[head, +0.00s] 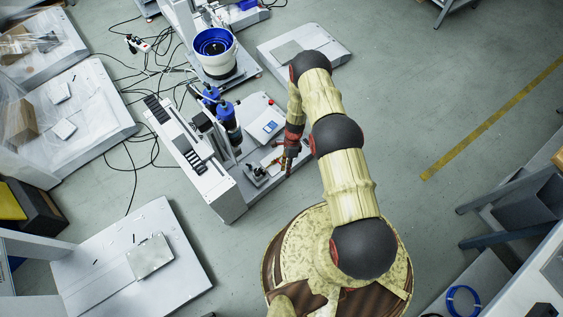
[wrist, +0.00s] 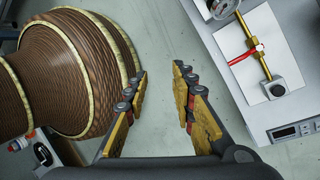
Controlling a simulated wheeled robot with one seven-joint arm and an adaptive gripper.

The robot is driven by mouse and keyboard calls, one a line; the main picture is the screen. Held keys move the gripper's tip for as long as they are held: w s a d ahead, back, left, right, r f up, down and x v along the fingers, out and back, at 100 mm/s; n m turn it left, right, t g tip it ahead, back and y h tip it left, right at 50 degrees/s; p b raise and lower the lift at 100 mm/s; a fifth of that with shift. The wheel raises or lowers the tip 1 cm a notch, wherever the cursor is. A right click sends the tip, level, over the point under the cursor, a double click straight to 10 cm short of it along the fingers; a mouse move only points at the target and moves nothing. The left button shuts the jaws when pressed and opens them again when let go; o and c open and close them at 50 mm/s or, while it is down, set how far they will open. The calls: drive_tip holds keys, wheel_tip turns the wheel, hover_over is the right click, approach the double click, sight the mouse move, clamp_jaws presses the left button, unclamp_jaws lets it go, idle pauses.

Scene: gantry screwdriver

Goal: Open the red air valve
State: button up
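The red air valve handle (wrist: 243,56) shows in the wrist view at the upper right. It lies crosswise to a thin brass pipe (wrist: 264,67) over a white plate. A round gauge (wrist: 222,7) sits at the pipe's upper end, partly cut off by the frame. My gripper (wrist: 160,75) is open and empty, its two fingers apart over bare floor, left of the valve and not touching it. In the head view my gripper (head: 290,152) is at the right edge of the gantry machine; the valve is too small there to make out surely.
The gantry machine (head: 233,196) with blue-topped parts stands left of my arm. A white bucket with blue inside (head: 214,53) stands behind it. A small display box (wrist: 291,131) is at the wrist view's lower right.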

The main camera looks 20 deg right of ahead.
drive_tip(key=w+d+f+m+t, duration=0.2)
drive_tip(key=w+f+m+t, duration=0.15)
drive_tip(key=w+m, duration=0.7)
drive_tip(key=shift+m+g+h, duration=0.25)
drive_tip(key=shift+m+h, duration=0.15)
drive_tip(key=shift+m, duration=0.05)
drive_tip(key=f+b, duration=0.1)
drive_tip(key=f, duration=0.1)
drive_tip(key=a+f+b, duration=0.1)
drive_tip(key=f, duration=0.2)
drive_tip(key=f+b, duration=0.1)
drive_tip(key=f, duration=0.2)
drive_tip(key=shift+s+a+f, duration=0.1)
drive_tip(key=shift+s+a, duration=0.05)
drive_tip(key=shift+s, duration=0.25)
drive_tip(key=shift+c, duration=0.2)
clamp_jaws()
